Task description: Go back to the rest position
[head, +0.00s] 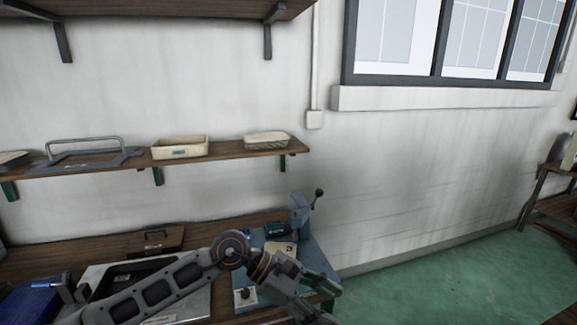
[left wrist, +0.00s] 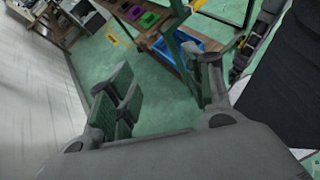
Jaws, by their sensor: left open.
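My left arm comes in from the lower left in the head view and reaches right across the bench. Its gripper (head: 325,298) is near the bottom edge, in front of the blue machine's base. In the left wrist view the same gripper (left wrist: 168,78) has its two fingers spread wide apart, with nothing between them. Green floor shows behind the gap. My right gripper cannot be made out in either view.
The wooden bench (head: 85,252) holds a dark box (head: 158,241), a blue machine with a lever (head: 301,215) and a blue item (head: 32,302). A wall shelf (head: 225,153) carries two cream trays.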

